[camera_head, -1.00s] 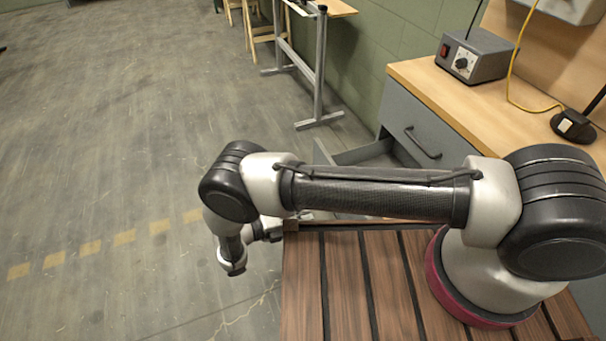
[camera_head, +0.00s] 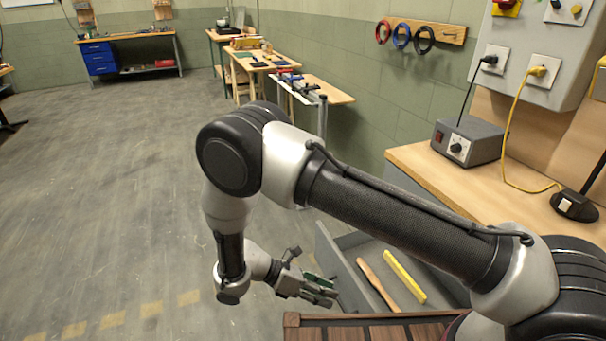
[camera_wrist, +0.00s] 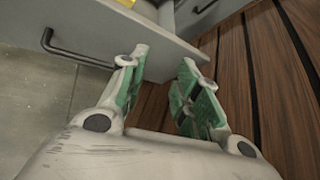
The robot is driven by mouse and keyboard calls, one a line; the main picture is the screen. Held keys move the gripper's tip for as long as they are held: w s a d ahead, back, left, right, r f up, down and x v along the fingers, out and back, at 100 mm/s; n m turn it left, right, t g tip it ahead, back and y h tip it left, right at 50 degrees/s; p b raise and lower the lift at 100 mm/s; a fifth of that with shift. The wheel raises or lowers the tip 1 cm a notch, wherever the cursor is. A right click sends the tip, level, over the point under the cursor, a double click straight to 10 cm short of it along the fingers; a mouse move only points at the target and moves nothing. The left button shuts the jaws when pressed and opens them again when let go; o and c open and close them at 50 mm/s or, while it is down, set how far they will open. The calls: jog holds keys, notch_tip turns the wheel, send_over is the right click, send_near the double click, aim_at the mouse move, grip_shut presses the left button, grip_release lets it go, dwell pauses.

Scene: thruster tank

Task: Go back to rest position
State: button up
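My gripper (camera_head: 322,290) hangs at the end of my bent arm, beside the front of an open drawer (camera_head: 340,262) in the head view. In the wrist view, my gripper (camera_wrist: 165,85) shows two green-padded fingers spread apart with nothing between them. The drawer front with its dark handle (camera_wrist: 75,52) lies just beyond the fingertips. I cannot tell from these views whether a finger touches the drawer.
The open drawer holds a wooden-handled tool (camera_head: 377,285) and a yellow object (camera_head: 405,276). The workbench (camera_head: 425,165) carries a grey control box (camera_head: 467,140). Brown slats (camera_head: 350,332) lie below my arm. The floor (camera_head: 110,200) to the left is clear.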

jog(key=w+d+r+m+g+y, duration=0.1)
jog(key=d+r+m+y, duration=0.4)
jog(key=r, duration=0.7)
jog(key=w+d+r+m+g+y, duration=0.2)
jog(key=d+r+m, duration=0.4)
jog(key=r, duration=0.7)
jog(key=s+d+r+m+t+y, duration=0.2)
jog(key=s+d+r+m+t, duration=0.2)
jog(key=d+r, duration=0.6)
jog(key=s+d+r+m+t+y, duration=0.3)
jog(key=s+d+r+m+t, duration=0.1)
jog(key=s+d+r+m, duration=0.3)
jog(key=d+r, duration=0.2)
jog(key=d, duration=0.1)
jog(key=shift+r+m, duration=0.35)
jog(key=shift+m, duration=0.05)
